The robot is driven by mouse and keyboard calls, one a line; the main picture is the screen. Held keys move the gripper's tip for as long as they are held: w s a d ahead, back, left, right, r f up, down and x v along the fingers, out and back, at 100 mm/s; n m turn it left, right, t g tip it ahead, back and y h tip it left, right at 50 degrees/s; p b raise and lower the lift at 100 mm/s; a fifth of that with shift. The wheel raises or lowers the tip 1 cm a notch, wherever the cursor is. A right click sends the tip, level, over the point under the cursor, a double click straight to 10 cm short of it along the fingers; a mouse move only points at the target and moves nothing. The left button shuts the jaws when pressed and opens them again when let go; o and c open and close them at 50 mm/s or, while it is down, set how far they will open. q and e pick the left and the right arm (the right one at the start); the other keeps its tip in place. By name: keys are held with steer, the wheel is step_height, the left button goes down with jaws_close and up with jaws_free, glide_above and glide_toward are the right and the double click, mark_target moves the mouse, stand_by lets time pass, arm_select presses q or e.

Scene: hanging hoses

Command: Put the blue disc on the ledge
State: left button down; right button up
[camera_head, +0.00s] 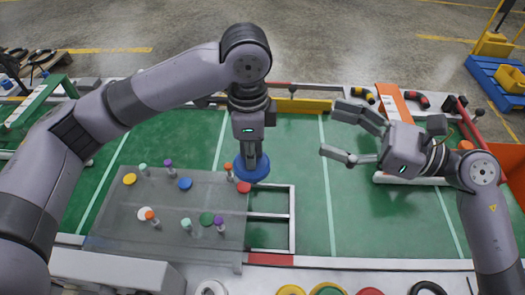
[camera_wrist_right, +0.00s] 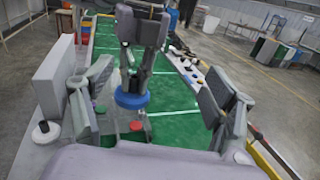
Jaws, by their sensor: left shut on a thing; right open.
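A large blue disc (camera_head: 252,170) is held by my left gripper (camera_head: 251,150), which is shut on it and points down. The disc is at the right edge of a grey board with pegs. In the right wrist view the blue disc (camera_wrist_right: 131,98) shows beneath the left gripper (camera_wrist_right: 132,78), above the green surface. My right gripper (camera_head: 338,132) is open and empty, to the right over the green surface; its spread fingers frame the right wrist view. I cannot tell which surface is the ledge; a yellow bar (camera_head: 302,105) lies along the far edge.
The grey board (camera_head: 110,215) bears several coloured pegs and small discs, including a smaller blue disc (camera_head: 185,184) and a red disc (camera_head: 243,188). A white frame (camera_head: 292,220) is beside it. Rings lie at the near edge. The green surface (camera_head: 345,225) is clear at centre right.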

steer(key=s+a+r+m+t+y, duration=0.2)
steer(key=s+a+r+m+y, duration=0.15)
steer(key=m, duration=0.65)
steer(key=m+t+h, duration=0.5)
steer(key=m+h, duration=0.3)
steer(key=m, duration=2.3)
glide_toward(262, 170)
step_height(262, 170, up, 2)
steer(key=w+a, duration=0.1)
steer(key=x, duration=1.1)
steer(key=shift+w+a+r, duration=0.1)
steer(key=shift+w+a, duration=0.15)
steer(key=shift+a, duration=0.05)
steer(key=shift+c, duration=0.3)
steer(key=c, duration=1.5)
steer(key=o, duration=1.6)
steer(key=shift+c, duration=0.2)
